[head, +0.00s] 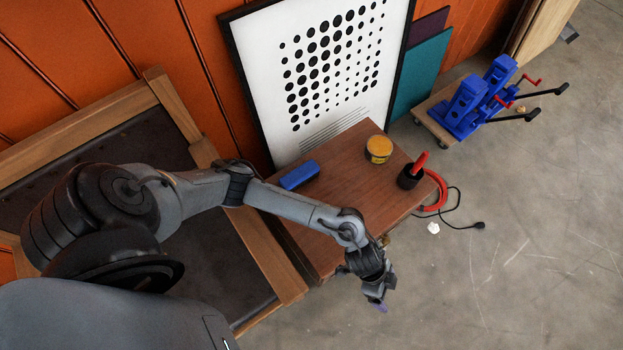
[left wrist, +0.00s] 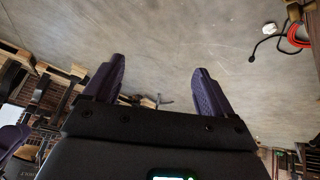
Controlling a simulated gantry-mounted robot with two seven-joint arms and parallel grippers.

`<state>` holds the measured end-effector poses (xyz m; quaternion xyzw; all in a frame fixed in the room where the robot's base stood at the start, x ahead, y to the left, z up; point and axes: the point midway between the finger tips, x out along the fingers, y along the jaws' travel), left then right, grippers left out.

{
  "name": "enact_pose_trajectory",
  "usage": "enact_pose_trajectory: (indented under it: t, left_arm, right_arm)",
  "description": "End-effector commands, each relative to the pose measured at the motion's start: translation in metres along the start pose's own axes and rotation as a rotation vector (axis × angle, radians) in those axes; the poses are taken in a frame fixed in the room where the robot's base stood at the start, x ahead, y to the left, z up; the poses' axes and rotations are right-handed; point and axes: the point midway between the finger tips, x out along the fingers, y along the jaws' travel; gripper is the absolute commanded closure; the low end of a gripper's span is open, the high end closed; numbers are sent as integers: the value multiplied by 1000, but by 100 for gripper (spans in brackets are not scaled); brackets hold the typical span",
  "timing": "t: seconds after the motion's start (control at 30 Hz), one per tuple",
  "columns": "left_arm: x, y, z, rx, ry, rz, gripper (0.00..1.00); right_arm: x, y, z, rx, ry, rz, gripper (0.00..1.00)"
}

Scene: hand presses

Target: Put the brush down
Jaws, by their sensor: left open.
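A red handle (head: 420,162), perhaps the brush, stands tilted in a black cup (head: 408,179) at the right end of the brown wooden table (head: 345,195). Its lower end is hidden in the cup. My left gripper (head: 379,301) is beyond the table's front edge, over the concrete floor and well apart from the cup. In the left wrist view its two purple fingers (left wrist: 157,75) are spread, with nothing between them. My right gripper is in neither view.
A blue block (head: 299,175) and a yellow tin (head: 378,149) sit on the table. A framed dot poster (head: 330,75) leans behind it. Red hose (head: 438,190), a black cable and crumpled white paper (head: 433,228) lie on the floor. Blue presses (head: 470,102) stand at the back right.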

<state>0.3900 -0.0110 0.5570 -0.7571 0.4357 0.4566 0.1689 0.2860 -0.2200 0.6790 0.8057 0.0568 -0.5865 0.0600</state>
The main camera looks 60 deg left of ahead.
Motion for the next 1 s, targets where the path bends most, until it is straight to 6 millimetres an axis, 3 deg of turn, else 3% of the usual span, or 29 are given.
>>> enact_pose_trajectory:
  t: [0.03,0.1,0.17,0.23,0.33,0.43,0.63,0.8,1.0]
  left_arm:
    - [-10,18,-21,-19,72,-29,15]
    - [-31,21,-42,-57,141,-104,15]
    - [-54,15,-49,-110,172,-174,15]
    - [-82,2,-44,-188,174,-256,15]
    - [-123,-18,-13,-314,124,-357,15]
    - [-160,-31,32,-432,39,-426,15]
    - [-215,-32,109,-595,-120,-480,15]
    - [-235,-27,138,-652,-184,-487,15]
    - [-238,-26,142,-657,-194,-487,15]
  right_arm:
    - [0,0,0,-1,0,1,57]
    - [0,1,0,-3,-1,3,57]
    - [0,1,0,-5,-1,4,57]
    - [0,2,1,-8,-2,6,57]
    - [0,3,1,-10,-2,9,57]
    - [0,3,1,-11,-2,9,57]
    - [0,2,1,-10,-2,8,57]
    - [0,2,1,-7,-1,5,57]
    - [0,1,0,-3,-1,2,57]
